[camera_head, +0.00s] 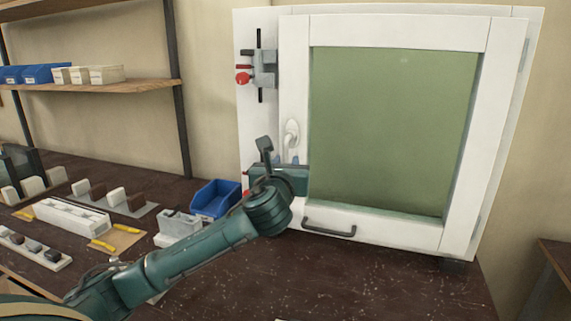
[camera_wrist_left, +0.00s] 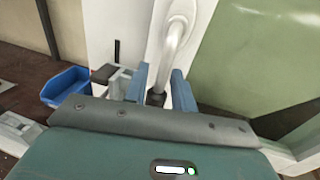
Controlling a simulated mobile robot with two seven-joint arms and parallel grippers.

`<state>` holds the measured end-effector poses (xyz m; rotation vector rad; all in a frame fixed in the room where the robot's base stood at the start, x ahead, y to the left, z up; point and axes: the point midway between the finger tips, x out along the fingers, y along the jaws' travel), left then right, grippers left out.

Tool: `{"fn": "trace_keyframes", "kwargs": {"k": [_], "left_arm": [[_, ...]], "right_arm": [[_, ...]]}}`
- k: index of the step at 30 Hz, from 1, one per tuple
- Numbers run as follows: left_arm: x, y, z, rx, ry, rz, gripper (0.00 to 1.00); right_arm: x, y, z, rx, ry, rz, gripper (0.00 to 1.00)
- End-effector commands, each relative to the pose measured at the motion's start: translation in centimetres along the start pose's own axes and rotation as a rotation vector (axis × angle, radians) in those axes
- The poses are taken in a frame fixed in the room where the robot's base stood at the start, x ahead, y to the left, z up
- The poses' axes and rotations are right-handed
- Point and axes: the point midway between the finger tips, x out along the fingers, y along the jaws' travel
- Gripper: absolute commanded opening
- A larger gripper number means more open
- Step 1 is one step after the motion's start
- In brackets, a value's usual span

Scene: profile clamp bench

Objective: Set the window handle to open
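The white window handle (camera_head: 291,133) sits on the left stile of the white window sash (camera_head: 294,70), its grip hanging down. In the left wrist view the handle (camera_wrist_left: 172,45) runs down to a dark end piece between the two blue-grey fingers. My left gripper (camera_head: 287,160) is just below the handle, pointing at the window. In the left wrist view the gripper (camera_wrist_left: 160,86) is open, with a finger on each side of the handle's lower end and small gaps showing. The lower tip is partly hidden by the gripper body. My right gripper is in neither view.
A clamp with a red knob (camera_head: 243,77) is on the frame's upper left. A dark bar handle (camera_head: 329,228) is on the lower sash. A blue bin (camera_head: 215,198) and trays of parts stand on the bench left. The bench's front right is clear.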

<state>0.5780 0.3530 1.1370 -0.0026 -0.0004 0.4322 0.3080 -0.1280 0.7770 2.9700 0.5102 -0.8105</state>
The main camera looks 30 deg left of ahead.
Motion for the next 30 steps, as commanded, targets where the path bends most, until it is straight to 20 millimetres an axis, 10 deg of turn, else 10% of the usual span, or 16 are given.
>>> {"fn": "trace_keyframes", "kwargs": {"k": [9, 30], "left_arm": [[0.0, 0.0, -0.1, 0.0, 0.001, 0.0, 0.0], [1.0, -0.6, -0.1, -0.032, 0.012, 0.0, 0.0]], "right_arm": [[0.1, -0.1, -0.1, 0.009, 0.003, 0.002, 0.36], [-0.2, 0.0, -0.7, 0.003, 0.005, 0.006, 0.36]]}}
